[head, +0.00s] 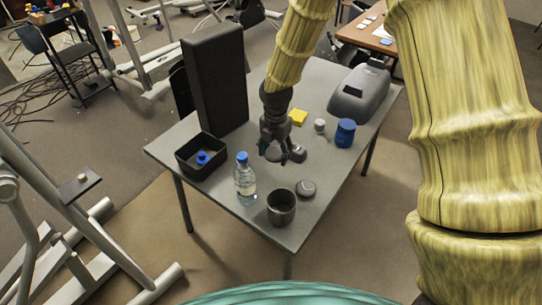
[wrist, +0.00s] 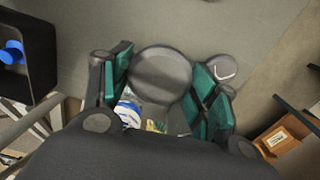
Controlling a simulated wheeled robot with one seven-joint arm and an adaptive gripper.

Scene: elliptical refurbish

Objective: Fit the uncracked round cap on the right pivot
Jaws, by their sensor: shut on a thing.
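My gripper (head: 273,150) is over the middle of the grey table, pointing down. In the wrist view its teal-padded fingers (wrist: 160,95) are shut on a smooth dark grey round cap (wrist: 160,72); no crack shows on its visible face. A second round cap (wrist: 218,70), with a pale curved line on its face, lies just right of the fingers; it also shows in the head view (head: 298,153). A third round cap (head: 306,188) lies nearer the front edge. The elliptical frame (head: 60,185) stands at the left; I cannot tell which part is the right pivot.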

